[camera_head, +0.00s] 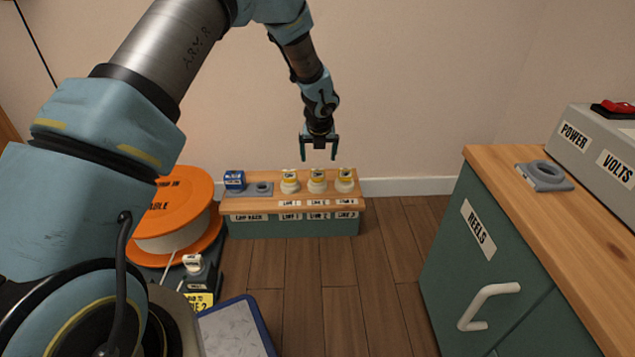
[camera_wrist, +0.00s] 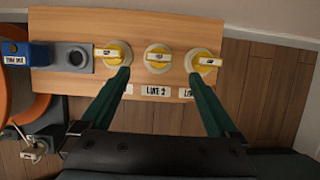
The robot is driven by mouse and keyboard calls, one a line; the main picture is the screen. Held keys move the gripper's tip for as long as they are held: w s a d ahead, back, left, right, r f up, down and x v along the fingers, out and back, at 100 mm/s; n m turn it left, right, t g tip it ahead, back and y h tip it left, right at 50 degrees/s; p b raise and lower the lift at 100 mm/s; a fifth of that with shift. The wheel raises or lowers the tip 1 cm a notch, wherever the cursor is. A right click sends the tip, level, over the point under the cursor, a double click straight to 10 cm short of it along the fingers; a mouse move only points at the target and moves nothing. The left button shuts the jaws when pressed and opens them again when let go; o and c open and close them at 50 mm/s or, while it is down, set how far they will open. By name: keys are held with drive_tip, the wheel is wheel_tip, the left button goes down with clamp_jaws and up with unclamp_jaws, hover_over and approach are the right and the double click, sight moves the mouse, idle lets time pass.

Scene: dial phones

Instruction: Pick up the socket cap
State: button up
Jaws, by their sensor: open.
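Labels on the bench read LINE 1, 2 and 3. My gripper (camera_head: 319,155) is open and empty above the row. In the wrist view my gripper (camera_wrist: 158,75) has its fingers either side of the middle cap in the picture, apart from it.
An empty grey ring holder (camera_head: 263,189) and a blue box (camera_head: 234,180) sit left on the bench (camera_head: 315,205). An orange cable reel (camera_head: 178,187) stands left. A green cabinet (camera_head: 480,225) with another grey ring holder (camera_head: 545,177) stands right. Floor between is clear.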

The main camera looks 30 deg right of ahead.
sight(317, 170)
drive_tip(key=b+x, duration=0.5)
drive_tip(key=x, duration=0.4)
drive_tip(key=shift+w+f, duration=0.1)
drive_tip(key=shift+f, duration=0.15)
drive_tip(key=shift+r, duration=0.1)
clamp_jaws()
idle(0.4)
